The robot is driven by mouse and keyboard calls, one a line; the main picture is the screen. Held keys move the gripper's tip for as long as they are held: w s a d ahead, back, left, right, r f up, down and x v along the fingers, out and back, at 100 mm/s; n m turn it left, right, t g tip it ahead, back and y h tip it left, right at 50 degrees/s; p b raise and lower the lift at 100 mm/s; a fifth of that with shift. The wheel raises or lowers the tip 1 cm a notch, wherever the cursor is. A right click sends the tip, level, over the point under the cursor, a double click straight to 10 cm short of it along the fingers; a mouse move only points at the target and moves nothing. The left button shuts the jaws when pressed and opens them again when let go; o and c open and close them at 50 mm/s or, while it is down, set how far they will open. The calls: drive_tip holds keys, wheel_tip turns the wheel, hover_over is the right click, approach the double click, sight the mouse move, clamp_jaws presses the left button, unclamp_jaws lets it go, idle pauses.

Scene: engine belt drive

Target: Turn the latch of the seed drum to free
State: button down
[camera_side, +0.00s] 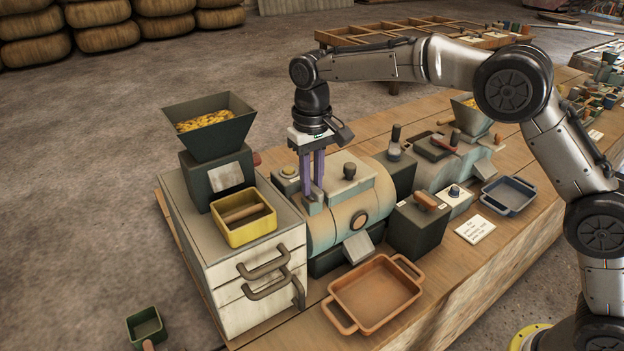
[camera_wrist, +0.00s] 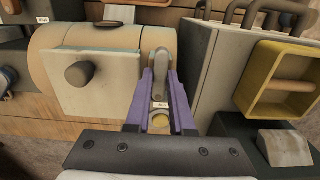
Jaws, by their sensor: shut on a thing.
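The seed drum (camera_side: 322,232) is a tan and teal horizontal cylinder beside a pale cabinet; it also shows in the wrist view (camera_wrist: 48,55). A square hatch plate (camera_wrist: 95,90) with a dark knob lies on its top. The latch (camera_wrist: 163,65) is a grey lever with a rounded end at the drum's cabinet side, in line with a small label and a yellow disc. My gripper (camera_side: 313,195) points straight down over that end of the drum. Its purple fingers (camera_wrist: 162,80) are shut on the latch lever. The fingers hide part of the lever in the side view.
The pale cabinet (camera_side: 225,270) stands close on the left, bearing a hopper (camera_side: 210,140) of yellow grain and a yellow tray (camera_side: 247,232). An orange tray (camera_side: 372,292) lies in front. A dark box (camera_side: 417,230) and a second machine (camera_side: 440,175) stand to the right.

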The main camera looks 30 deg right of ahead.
sight(313, 185)
drive_tip(key=shift+r, duration=0.1)
drive_tip(key=c, duration=0.8)
unclamp_jaws()
wheel_tip(313, 185, up, 14)
drive_tip(key=shift+f, duration=0.15)
drive_tip(key=shift+d, duration=0.1)
